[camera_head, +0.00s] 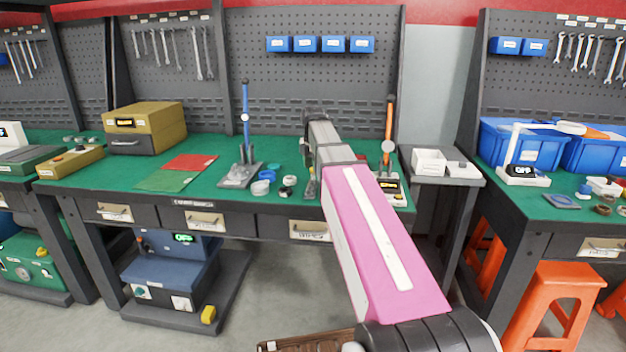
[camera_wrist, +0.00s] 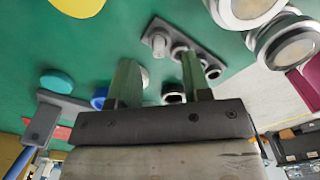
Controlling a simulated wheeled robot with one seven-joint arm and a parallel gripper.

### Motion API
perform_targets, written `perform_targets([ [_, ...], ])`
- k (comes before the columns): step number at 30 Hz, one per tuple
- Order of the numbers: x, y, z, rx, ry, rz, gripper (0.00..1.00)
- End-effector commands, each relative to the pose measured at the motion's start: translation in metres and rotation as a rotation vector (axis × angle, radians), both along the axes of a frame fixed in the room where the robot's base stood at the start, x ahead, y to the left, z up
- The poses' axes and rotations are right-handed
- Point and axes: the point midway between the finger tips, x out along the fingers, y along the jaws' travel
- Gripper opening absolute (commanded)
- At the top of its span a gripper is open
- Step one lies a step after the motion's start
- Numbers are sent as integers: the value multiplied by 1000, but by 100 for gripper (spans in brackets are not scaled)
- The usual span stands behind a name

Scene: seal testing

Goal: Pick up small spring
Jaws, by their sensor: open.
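I cannot make out the small spring for certain in either view. In the wrist view a small grey holder plate (camera_wrist: 188,50) carries a pale upright cylinder (camera_wrist: 157,42) and several small dark-centred rings (camera_wrist: 212,72); whether one is the spring is too small to tell. My gripper (camera_wrist: 158,60) is open, its two fingers apart with nothing held between them. The holder plate shows beyond and between the fingertips. In the head view my arm reaches over the green workbench (camera_head: 140,158) and mostly hides the gripper and the parts beneath it.
A blue-handled press (camera_head: 245,125) and an orange-handled press (camera_head: 389,130) stand on either side of my arm. Small round parts (camera_head: 289,180) lie between them. A red mat (camera_head: 190,162) and a yellow-brown box (camera_head: 150,125) are further left. Large metal rings (camera_wrist: 240,8) lie near the fingers.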

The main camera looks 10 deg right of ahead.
Motion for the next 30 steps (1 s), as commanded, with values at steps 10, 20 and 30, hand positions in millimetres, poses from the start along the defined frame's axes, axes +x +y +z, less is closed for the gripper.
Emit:
perform_targets([
  [10,1,0,-33,0,0,-1,44],
  [20,1,0,-33,0,0,0,0],
  [30,1,0,-32,0,0,0,0],
])
